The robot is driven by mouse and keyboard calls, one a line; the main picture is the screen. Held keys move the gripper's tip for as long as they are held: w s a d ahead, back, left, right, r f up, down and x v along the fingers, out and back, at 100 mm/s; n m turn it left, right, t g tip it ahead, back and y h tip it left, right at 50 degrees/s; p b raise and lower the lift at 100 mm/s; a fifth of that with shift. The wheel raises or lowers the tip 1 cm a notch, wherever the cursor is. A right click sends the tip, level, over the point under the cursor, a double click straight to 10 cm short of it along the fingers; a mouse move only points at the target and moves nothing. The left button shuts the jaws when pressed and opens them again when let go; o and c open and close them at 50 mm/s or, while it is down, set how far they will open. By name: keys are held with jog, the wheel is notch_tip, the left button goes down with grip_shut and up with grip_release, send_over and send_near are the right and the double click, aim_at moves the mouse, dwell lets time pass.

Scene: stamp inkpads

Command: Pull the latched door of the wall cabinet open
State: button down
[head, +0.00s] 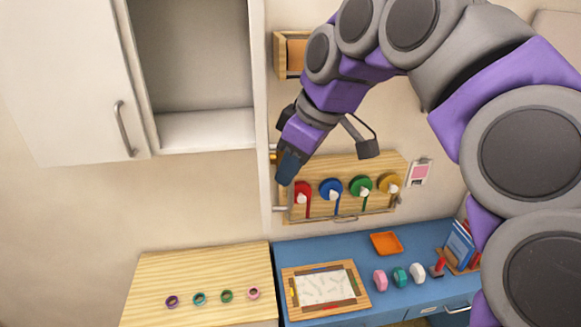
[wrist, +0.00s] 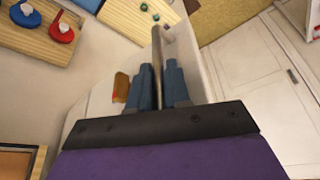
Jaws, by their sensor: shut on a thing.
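The white wall cabinet (head: 195,129) is at the upper left of the head view, with its empty inside showing. Its right door (head: 259,110) stands swung out and shows nearly edge-on. My gripper (head: 287,172) is at the right side of this door, low down. In the wrist view my gripper (wrist: 160,75) has its two blue-grey fingers on either side of the door's grey bar handle (wrist: 157,45), shut on it. The white door panel (wrist: 196,50) lies just right of the handle there. A small orange piece (wrist: 120,86) shows left of the fingers; I cannot tell what it is.
The left door (head: 75,90) is shut. Behind my gripper is a wall board (head: 345,170) with coloured round pads. Below are a wooden counter (head: 150,270) with several rings and a blue desk (head: 345,240) with stamps and a framed tray (head: 325,287).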

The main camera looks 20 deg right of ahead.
jog(key=shift+s+d, duration=0.15)
jog(key=shift+d, duration=1.05)
jog(key=c, duration=1.4)
grip_release()
jog(key=shift+a, duration=0.3)
jog(key=shift+o, duration=1.2)
jog(key=shift+w+a, duration=0.2)
jog(key=shift+a, duration=0.35)
jog(key=shift+s, duration=0.1)
jog(key=p+v, duration=1.1)
jog(key=v, duration=0.6)
